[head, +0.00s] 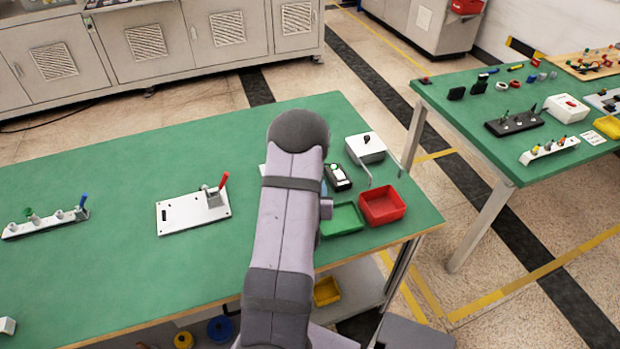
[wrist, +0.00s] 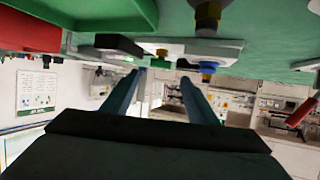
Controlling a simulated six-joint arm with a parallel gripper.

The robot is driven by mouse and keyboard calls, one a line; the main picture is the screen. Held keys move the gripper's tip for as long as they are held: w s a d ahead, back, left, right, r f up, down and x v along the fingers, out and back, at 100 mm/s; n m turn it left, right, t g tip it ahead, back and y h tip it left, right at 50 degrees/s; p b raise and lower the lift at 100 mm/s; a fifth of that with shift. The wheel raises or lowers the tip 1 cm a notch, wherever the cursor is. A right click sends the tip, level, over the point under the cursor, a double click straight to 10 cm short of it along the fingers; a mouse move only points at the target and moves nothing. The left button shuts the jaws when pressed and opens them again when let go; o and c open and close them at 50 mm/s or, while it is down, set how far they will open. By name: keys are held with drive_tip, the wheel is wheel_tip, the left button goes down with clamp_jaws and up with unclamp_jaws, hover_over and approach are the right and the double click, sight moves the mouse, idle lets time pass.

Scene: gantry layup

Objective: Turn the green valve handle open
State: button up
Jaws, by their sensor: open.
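My gripper (wrist: 162,78) is open and empty in the wrist view, with its two fingers apart. Beyond the fingertips, a small green part (wrist: 161,52) shows on a light fixture (wrist: 226,46), with a blue part (wrist: 208,67) to its right. I cannot tell for sure whether this green part is the valve handle. In the head view my arm hides my gripper and most of the table around it. Another green handle (head: 32,215) stands on a white strip (head: 14,232) at the far left, beside a blue handle (head: 83,200).
A white plate (head: 178,216) with a red lever (head: 223,181) lies left of my arm. A green tray (head: 342,221), red tray (head: 382,205), black device (head: 338,177) and white box (head: 366,148) are to its right.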

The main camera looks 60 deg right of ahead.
drive_tip(key=shift+p+x, duration=0.9)
drive_tip(key=shift+x, duration=2.55)
drive_tip(key=shift+c, duration=0.3)
drive_tip(key=c, duration=1)
